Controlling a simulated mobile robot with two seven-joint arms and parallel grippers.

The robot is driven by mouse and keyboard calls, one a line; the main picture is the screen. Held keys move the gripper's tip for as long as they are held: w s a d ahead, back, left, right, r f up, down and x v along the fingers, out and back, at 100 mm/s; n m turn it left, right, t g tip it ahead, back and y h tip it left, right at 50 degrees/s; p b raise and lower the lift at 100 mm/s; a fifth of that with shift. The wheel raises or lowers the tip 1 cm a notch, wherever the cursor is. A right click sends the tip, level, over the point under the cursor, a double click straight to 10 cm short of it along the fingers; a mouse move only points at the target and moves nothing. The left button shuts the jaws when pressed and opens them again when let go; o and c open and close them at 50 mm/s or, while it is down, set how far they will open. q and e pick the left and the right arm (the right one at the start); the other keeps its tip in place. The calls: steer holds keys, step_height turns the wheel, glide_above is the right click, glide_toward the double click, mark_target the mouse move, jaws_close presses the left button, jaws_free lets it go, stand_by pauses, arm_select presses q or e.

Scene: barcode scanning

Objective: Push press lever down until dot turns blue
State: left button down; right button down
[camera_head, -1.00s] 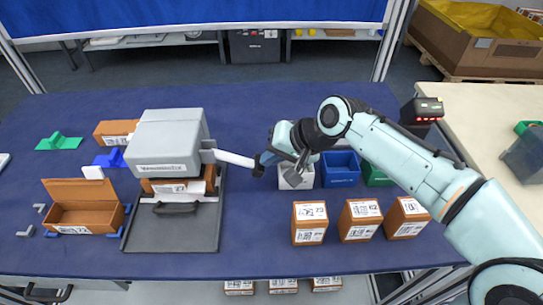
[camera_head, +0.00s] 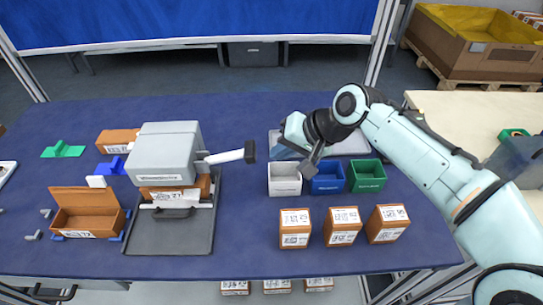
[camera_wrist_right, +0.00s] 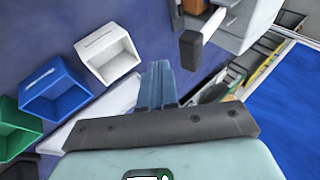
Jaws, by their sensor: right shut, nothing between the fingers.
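The grey press (camera_head: 165,155) stands at the left of the table, with a labelled brown box (camera_head: 172,191) under its head. Its white lever (camera_head: 227,157) sticks out to the right, tilted slightly up, ending in a black tip (camera_head: 250,151). The tip also shows in the right wrist view (camera_wrist_right: 190,50). My right gripper (camera_head: 279,153) is shut and empty, right of the tip and apart from it. Its blue fingers show together in the right wrist view (camera_wrist_right: 158,84). I cannot make out the dot. My left gripper is not in view.
White (camera_head: 285,190), blue (camera_head: 327,188) and green (camera_head: 367,186) bins stand below my right gripper. Three brown boxes (camera_head: 342,236) stand in front of them. An open brown box (camera_head: 88,220) lies left of the press. The table between press and bins is clear.

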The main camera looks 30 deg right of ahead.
steer(key=shift+p+v, duration=0.4)
steer(key=shift+v, duration=2.35)
steer(key=shift+w+r, duration=0.15)
steer(key=shift+a, duration=0.1)
